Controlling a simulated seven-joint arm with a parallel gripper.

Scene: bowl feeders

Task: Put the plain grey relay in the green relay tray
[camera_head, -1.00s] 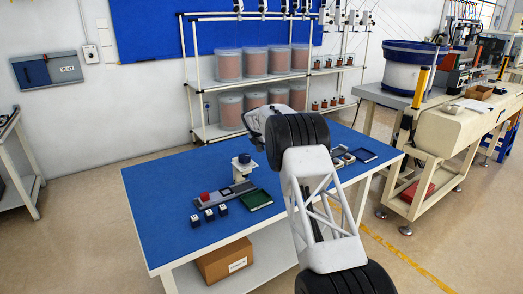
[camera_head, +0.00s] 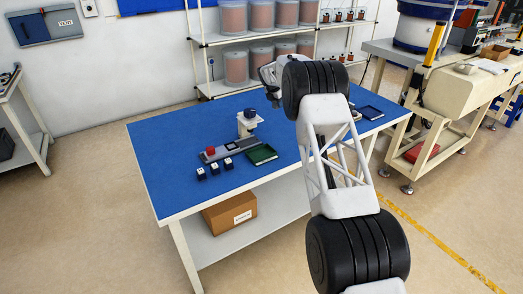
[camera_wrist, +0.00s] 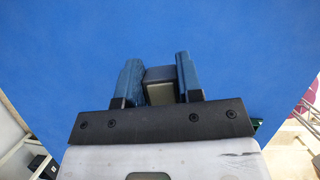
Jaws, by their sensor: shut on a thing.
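My gripper (camera_wrist: 159,78) is shut on a grey block, which looks like the plain grey relay (camera_wrist: 160,93), between its blue fingers in the wrist view. Blue table surface fills the view beyond the fingers. The green relay tray (camera_head: 262,161) lies on the blue table in the head view, left of my arm, and looks empty. A small bit of green shows at the right edge of my gripper in the wrist view. In the head view my arm hides the fingers and the relay.
Left of the tray are a grey fixture with a red button (camera_head: 210,151), several dark blocks with white tops (camera_head: 215,167) and a white stand with a dark knob (camera_head: 247,122). A blue tray (camera_head: 371,112) lies to the right. The table's left part (camera_head: 165,150) is clear.

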